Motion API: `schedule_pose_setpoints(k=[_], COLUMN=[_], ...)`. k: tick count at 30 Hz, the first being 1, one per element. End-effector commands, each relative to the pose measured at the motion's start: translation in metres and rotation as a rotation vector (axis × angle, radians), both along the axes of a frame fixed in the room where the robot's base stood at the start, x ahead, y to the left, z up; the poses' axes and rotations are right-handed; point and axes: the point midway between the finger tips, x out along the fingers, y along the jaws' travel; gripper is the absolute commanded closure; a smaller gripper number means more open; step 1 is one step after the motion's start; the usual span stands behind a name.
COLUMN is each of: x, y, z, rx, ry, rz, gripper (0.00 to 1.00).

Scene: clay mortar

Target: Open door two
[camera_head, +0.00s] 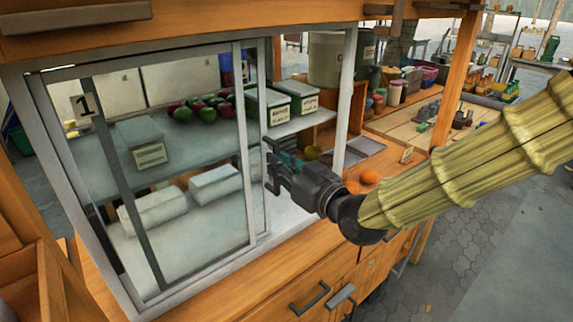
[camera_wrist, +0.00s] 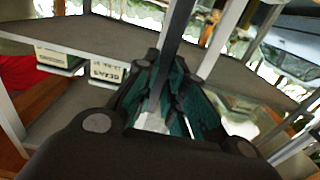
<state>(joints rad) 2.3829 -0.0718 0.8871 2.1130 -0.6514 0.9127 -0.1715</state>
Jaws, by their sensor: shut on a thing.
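A glass-fronted case with sliding doors fills the left of the head view. Door one carries a "1" label (camera_head: 84,105) at its upper left. Two upright frame bars stand close together near the middle; the right one (camera_head: 262,110) appears to belong to door two, though no "2" label is readable. My gripper (camera_head: 271,165) is at this right bar. In the wrist view my gripper (camera_wrist: 163,92) is shut on an upright bar (camera_wrist: 178,35) that runs between its fingers. To the right of the bars, up to the case post (camera_head: 345,100), the opening looks uncovered.
Drawer handles (camera_head: 310,299) project from the front below.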

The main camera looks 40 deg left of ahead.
Motion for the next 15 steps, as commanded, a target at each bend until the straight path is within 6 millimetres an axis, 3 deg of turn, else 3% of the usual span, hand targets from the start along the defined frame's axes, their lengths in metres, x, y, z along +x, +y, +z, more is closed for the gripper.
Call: schedule_pose_setpoints(k=[4, 5, 8, 15], x=[0.0005, 0.0005, 0.0008, 0.0011], y=[0.0000, 0.0000, -0.0003, -0.0008], z=[0.0015, 0.0016, 0.0015, 0.0010], rx=[0.003, 0.003, 0.003, 0.002], ry=[0.000, 0.000, -0.001, 0.000], rz=[-0.001, -0.001, -0.001, -0.002], gripper=[1.00, 0.83, 0.66, 0.66])
